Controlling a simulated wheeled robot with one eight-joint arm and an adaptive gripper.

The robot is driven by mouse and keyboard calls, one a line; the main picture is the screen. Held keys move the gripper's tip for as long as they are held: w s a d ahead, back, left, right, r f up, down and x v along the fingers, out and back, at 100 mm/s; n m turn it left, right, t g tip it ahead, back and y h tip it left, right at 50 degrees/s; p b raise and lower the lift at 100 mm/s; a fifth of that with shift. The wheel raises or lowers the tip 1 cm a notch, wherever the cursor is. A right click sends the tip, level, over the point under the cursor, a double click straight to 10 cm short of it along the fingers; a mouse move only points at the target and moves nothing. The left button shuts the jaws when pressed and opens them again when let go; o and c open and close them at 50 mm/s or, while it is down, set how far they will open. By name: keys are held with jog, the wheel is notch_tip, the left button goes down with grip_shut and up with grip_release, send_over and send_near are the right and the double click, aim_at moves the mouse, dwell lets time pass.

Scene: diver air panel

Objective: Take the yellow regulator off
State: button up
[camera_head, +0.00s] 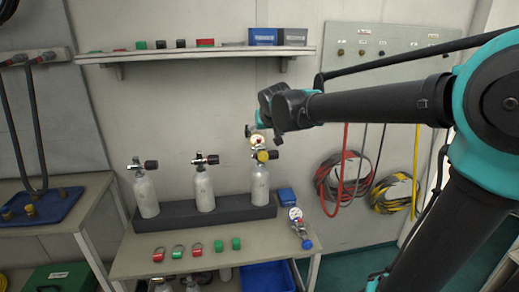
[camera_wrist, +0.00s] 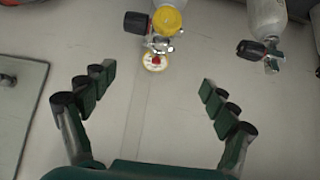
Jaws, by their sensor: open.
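The yellow regulator (camera_head: 264,156) sits on the valve of the rightmost of three white cylinders (camera_head: 260,186) on the bench. In the wrist view its round yellow part (camera_wrist: 167,20) shows at the top centre, with a small round gauge (camera_wrist: 155,62) and a black knob (camera_wrist: 137,22) beside it. My gripper is at the end of the arm above this cylinder in the head view. In the wrist view my gripper (camera_wrist: 158,88) is open and empty, its fingers spread wide, and the regulator lies beyond the fingertips, apart from them.
Two more cylinders (camera_head: 203,189) (camera_head: 146,194) stand to the left in a dark rack (camera_head: 180,223). A blue-knobbed regulator (camera_head: 299,226) and several red and green rings lie on the bench (camera_head: 135,262). A shelf (camera_head: 190,54) is above; hoses (camera_head: 345,175) hang at right.

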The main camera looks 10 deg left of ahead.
aim_at(259, 144)
jog(key=x, duration=1)
jog(key=shift+w+f, duration=0.2)
jog(key=shift+f, duration=0.05)
jog(key=shift+x, duration=2.6)
jog(key=shift+w+r, duration=0.15)
jog(key=shift+r, duration=0.05)
jog(key=c, duration=1.8)
jog(key=shift+c, duration=0.2)
jog(key=shift+r, duration=0.85)
jog(key=r, duration=0.3)
jog(key=s+r, duration=0.1)
jog(key=r, duration=0.1)
jog(key=shift+r, duration=0.2)
jog(key=s+d, duration=0.4)
jog(key=s, duration=1.2)
jog(key=shift+s+d, duration=0.15)
jog(key=shift+s, duration=0.1)
